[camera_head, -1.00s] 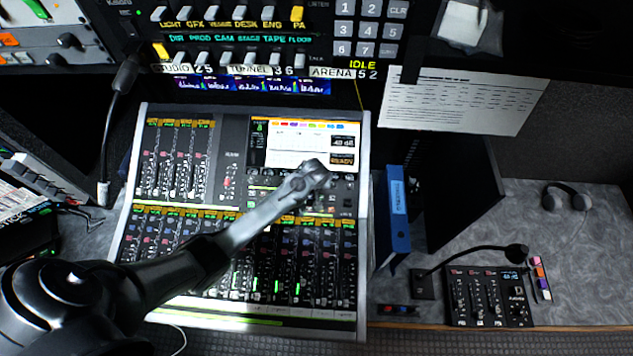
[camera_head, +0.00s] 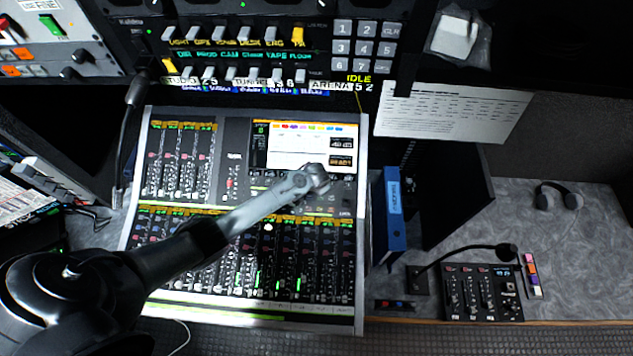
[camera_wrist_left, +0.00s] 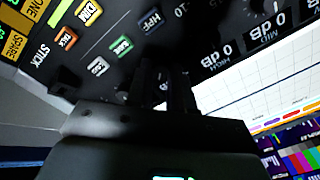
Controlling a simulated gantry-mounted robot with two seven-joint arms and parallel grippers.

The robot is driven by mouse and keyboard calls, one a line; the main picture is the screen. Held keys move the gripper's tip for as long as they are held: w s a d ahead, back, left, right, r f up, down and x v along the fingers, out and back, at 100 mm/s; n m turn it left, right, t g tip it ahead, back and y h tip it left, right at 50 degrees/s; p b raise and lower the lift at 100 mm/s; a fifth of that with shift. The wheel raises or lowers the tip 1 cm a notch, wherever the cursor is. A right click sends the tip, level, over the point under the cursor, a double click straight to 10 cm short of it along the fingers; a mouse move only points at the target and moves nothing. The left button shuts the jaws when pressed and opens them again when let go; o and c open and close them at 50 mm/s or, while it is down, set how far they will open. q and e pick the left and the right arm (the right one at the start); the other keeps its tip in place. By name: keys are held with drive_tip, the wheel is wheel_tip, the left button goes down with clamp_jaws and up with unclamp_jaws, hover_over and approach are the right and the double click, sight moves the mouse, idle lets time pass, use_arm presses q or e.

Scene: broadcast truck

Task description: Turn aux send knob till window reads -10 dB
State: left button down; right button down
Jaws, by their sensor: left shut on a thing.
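The mixing console (camera_head: 362,230) fills the middle of the head view. Its lit screen (camera_head: 295,150) is at upper right, with a small dark readout window (camera_head: 342,142) showing a dB value too blurred to read surely, and an amber READY box below. My left gripper (camera_head: 318,178) is over the panel just below the screen's right part. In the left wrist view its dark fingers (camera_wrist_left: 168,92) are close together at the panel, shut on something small. The knob between them is hidden by the fingers. My right gripper is in neither view.
Panel buttons (camera_wrist_left: 122,46) and several dark knobs (camera_wrist_left: 255,20) lie close around the fingers. The intercom rack (camera_head: 240,50) overhangs behind the console. A blue binder (camera_head: 396,215), a small mixer with gooseneck microphone (camera_head: 482,293) and headphones (camera_head: 558,195) are to the right.

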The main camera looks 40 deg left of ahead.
use_arm(q)
drive_tip(key=shift+m, duration=1.1)
drive_tip(key=c, duration=1)
unclamp_jaws()
drive_tip(key=shift+r, duration=0.1)
drive_tip(key=shift+s+d+r+p, duration=0.2)
drive_tip(key=shift+d+r+p, duration=0.05)
drive_tip(key=shift+r+p, duration=0.25)
drive_tip(key=v, duration=0.9)
drive_tip(key=shift+s+r+p, duration=0.1)
drive_tip(key=shift+r+p, duration=0.1)
drive_tip(key=shift+p, duration=0.15)
